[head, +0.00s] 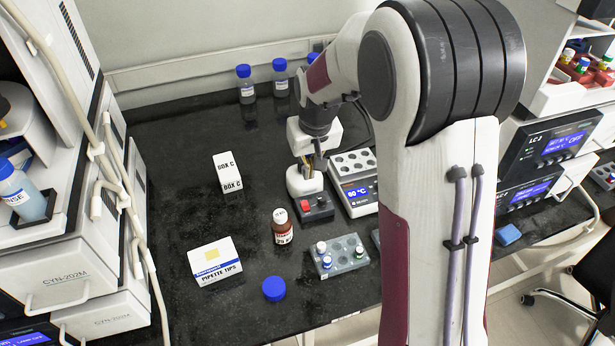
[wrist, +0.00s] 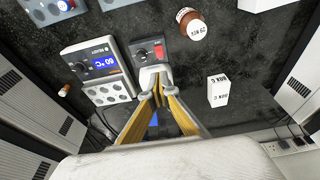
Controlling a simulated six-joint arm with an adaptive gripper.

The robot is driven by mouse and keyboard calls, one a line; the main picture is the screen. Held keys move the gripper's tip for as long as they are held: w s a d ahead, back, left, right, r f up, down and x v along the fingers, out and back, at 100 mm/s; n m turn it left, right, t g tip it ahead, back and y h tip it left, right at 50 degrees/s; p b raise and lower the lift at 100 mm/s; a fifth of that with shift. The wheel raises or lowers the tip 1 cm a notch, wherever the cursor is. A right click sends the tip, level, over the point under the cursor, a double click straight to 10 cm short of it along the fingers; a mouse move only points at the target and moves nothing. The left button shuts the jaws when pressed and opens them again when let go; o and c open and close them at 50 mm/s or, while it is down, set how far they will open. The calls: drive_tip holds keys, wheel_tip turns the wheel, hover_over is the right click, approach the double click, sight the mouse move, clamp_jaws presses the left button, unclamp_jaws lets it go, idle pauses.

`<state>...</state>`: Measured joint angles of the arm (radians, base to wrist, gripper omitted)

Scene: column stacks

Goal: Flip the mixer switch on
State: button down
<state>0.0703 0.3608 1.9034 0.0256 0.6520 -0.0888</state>
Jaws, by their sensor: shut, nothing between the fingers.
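The mixer (head: 319,213) is a small unit on the black bench with a dark panel and a pale body behind it. A red switch (head: 305,205) is on the panel; it also shows in the wrist view (wrist: 158,51). I cannot tell which way the switch is set. My gripper (head: 317,166) points down over the mixer's pale rear part, behind the panel and apart from the switch. In the wrist view its yellow fingers (wrist: 159,92) converge with nothing between them. Whether the tips touch the pale body is unclear.
An amber bottle (head: 282,228) and a vial rack (head: 340,258) stand in front. Box C (head: 228,172) and the pipette tips box (head: 215,262) are left. The bench between box C and the mixer is clear.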

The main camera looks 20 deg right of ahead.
sight(304, 201)
drive_tip(key=x, duration=1.3)
drive_tip(key=shift+f, duration=0.2)
drive_tip(key=shift+w, duration=0.1)
